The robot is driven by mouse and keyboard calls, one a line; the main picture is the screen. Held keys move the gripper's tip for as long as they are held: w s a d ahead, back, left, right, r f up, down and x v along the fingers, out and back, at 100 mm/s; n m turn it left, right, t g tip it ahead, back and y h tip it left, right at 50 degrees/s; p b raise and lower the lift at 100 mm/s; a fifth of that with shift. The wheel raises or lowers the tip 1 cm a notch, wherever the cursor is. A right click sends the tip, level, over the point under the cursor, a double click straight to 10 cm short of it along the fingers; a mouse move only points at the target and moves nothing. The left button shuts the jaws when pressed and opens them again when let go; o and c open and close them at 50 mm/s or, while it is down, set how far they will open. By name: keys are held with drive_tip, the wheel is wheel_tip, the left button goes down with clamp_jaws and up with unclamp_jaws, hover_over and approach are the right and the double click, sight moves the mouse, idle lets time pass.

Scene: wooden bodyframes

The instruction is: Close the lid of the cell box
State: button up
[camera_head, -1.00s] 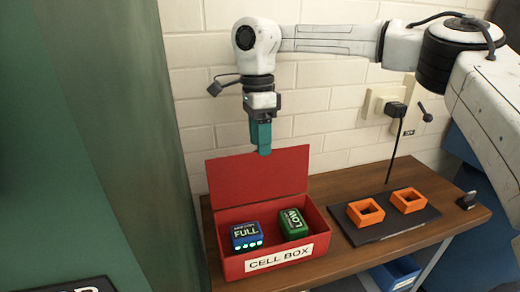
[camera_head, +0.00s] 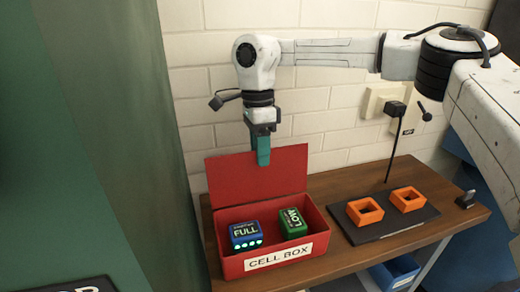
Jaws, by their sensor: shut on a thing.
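The red cell box (camera_head: 226,268) stands on the wooden bench with its white "CELL BOX" label facing front. Its red lid (camera_head: 228,180) stands open, upright at the back of the box. A blue cell marked FULL (camera_head: 244,235) with several lit dots lies inside at the left, and a green cell marked LOW (camera_head: 293,222) lies inside at the right. My gripper (camera_head: 263,158) points down at the lid's top edge, its teal fingers shut on the lid and overlapping its upper part. The far finger is hidden.
A dark tray (camera_head: 393,223) with two orange square frames, left (camera_head: 365,211) and right (camera_head: 408,199), sits right of the box. A green panel (camera_head: 90,140) stands left; a brick wall is behind.

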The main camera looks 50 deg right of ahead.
clamp_jaws()
